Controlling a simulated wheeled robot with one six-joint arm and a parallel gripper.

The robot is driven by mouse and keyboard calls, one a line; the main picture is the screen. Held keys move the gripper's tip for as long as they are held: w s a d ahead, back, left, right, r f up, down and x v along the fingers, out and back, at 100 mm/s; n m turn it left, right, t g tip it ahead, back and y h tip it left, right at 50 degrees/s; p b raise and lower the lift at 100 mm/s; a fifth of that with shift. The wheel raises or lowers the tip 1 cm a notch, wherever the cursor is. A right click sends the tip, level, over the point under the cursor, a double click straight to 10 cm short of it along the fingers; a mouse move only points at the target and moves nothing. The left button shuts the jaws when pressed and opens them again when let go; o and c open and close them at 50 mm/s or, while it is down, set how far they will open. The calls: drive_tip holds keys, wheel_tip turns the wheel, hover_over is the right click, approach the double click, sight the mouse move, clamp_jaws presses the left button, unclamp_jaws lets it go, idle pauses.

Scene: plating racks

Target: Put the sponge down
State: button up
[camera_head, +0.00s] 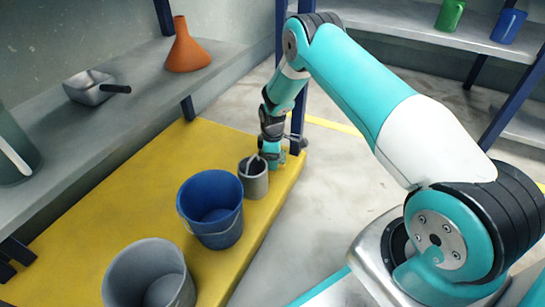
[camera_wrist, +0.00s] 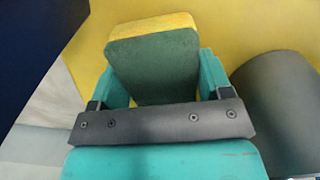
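A sponge (camera_wrist: 155,65), dark green on its broad face with a yellow top edge, sits between the two teal fingers of my gripper (camera_wrist: 163,85) in the wrist view. The fingers lie against its two sides, so my gripper is shut on it. It tilts slightly. In the head view my gripper (camera_head: 271,155) is low over the far right corner of the yellow platform (camera_head: 135,160), just behind a small grey pail; the sponge is hard to make out there. I cannot tell whether the sponge touches the platform.
The small grey pail (camera_head: 253,184) stands close beside my gripper. A blue bucket (camera_head: 212,226) and a larger grey bucket (camera_head: 125,270) stand nearer. A dark blue post (camera_wrist: 35,45) rises close on the left. A shelf (camera_head: 50,135) holds an orange funnel (camera_head: 187,52) and scoop (camera_head: 90,88).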

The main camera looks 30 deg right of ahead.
drive_tip(key=o, duration=0.3)
drive_tip(key=shift+r, duration=0.15)
wheel_tip(320, 180, up, 12)
drive_tip(key=p, duration=0.8)
